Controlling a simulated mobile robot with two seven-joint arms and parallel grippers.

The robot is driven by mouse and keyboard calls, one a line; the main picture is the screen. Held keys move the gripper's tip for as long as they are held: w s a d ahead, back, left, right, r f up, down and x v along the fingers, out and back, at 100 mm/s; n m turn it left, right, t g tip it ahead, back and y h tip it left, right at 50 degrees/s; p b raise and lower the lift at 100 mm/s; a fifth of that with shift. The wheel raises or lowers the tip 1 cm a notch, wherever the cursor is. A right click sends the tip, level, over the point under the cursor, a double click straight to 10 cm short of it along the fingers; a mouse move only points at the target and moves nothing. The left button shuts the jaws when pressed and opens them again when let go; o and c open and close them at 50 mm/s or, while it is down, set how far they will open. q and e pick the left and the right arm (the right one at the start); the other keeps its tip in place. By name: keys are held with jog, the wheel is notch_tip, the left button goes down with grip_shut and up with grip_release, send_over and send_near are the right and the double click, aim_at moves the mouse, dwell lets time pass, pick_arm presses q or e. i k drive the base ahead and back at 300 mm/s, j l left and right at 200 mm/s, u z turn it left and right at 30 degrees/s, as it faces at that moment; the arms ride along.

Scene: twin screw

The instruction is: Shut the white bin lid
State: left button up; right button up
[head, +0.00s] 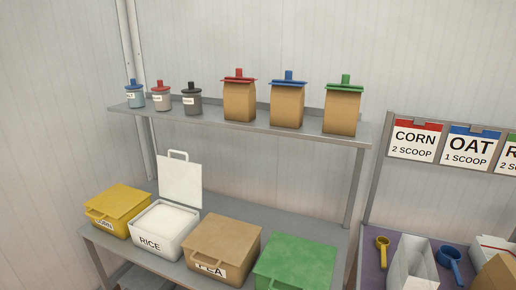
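The white bin (160,232) stands on the lower shelf and carries a RICE label. Its white lid (180,183) is up, standing nearly upright at the bin's back edge, with a loop handle at the top. White contents show inside the open bin. Neither of my grippers shows in the head view.
A yellow CORN bin (118,208) stands left of the white bin, and a tan bin (222,244) and a green bin (294,263) stand to the right, all shut. An upper shelf (230,124) with jars and bags overhangs behind. A bench with scoops is at the right.

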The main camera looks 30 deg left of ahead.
aim_at(180, 182)
jog(key=u, duration=1.8)
jog(key=i+j+z, duration=0.1)
jog(key=j, duration=0.3)
